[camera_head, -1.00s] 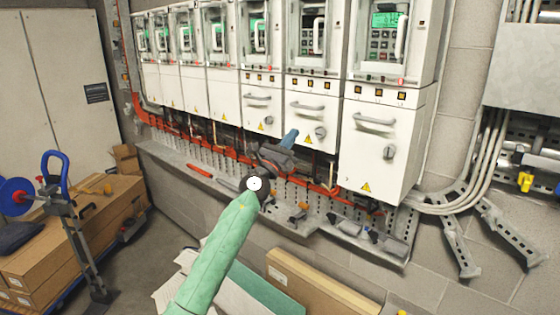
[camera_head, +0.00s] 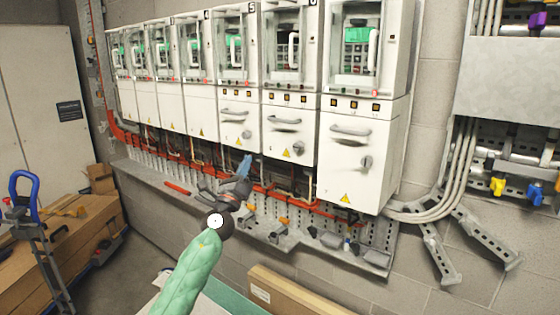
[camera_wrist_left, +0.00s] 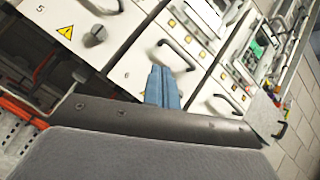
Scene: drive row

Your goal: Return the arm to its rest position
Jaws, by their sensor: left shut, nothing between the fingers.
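My left arm, pale green, comes in from the bottom left of the head view. Its dark gripper (camera_head: 244,166) with blue fingers points up and away, in front of the lower part of the row of white drive cabinets. The blue fingers (camera_wrist_left: 165,87) also show in the wrist view, side by side and closed, with nothing between them. Behind them in that view are cabinet fronts with handles and yellow warning labels. Whether the fingers touch a cabinet cannot be told. My right gripper is in neither view.
White drive cabinets (camera_head: 361,150) line the wall. Below them runs a perforated metal tray (camera_head: 375,258) with orange cable and loose parts. Grey conduits (camera_head: 462,170) and metal brackets are at the right. Cardboard boxes (camera_head: 75,235) and a blue-handled cart (camera_head: 28,185) stand at the left.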

